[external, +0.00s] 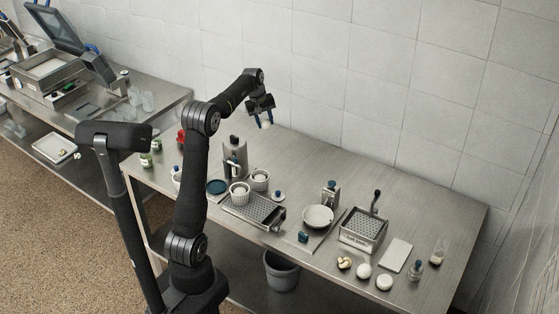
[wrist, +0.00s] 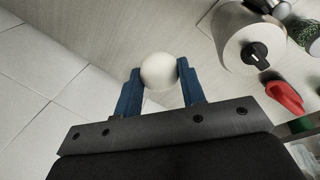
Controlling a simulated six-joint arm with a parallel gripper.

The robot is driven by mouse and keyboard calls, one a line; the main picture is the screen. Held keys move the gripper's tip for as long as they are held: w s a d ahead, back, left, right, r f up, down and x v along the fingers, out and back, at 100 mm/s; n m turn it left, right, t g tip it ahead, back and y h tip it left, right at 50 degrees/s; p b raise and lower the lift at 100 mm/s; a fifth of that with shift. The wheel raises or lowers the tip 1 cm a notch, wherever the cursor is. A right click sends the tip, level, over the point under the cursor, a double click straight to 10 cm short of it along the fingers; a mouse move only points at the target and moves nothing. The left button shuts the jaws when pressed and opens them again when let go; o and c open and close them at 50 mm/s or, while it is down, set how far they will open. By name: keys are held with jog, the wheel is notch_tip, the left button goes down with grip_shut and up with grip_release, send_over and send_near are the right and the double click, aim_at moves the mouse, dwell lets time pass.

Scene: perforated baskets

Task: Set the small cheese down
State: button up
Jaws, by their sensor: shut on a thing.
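The small cheese, a white round piece (wrist: 159,71), is between the two blue fingers of my gripper (wrist: 160,80) in the wrist view. The fingers press on it from both sides. In the external view my gripper (external: 263,115) is raised above the back part of the steel table (external: 330,160), near the tiled wall. The cheese shows there as a small pale spot (external: 266,125) below the fingers. It is held in the air, apart from the table.
A grey canister (external: 235,155) stands left of my gripper. White cups, a perforated tray (external: 255,211), a bowl (external: 318,216) and a perforated basket (external: 363,231) stand toward the front. Pale round pieces (external: 364,270) lie at the front right. The back of the table is clear.

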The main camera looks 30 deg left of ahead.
jog(key=s+a+f+n, duration=0.1)
jog(key=s+a, duration=0.1)
jog(key=a, duration=1.1)
jog(key=s+a+f+n, duration=0.1)
jog(key=s+a, duration=0.2)
jog(key=a, duration=0.9)
jog(key=x, duration=0.5)
jog(key=s+a+x, duration=0.1)
jog(key=x, duration=0.5)
jog(key=s+a+x, duration=0.1)
jog(key=x, duration=0.4)
jog(key=shift+a+f, duration=0.1)
jog(key=shift+f, duration=0.65)
jog(key=shift+s+a+x, duration=0.15)
jog(key=shift+x, duration=0.8)
jog(key=shift+s+a+x, duration=0.1)
jog(key=shift+s+x, duration=0.05)
jog(key=shift+x, duration=0.85)
jog(key=shift+f, duration=0.1)
jog(key=o, duration=0.5)
jog(key=shift+f, duration=0.1)
jog(key=o, duration=0.5)
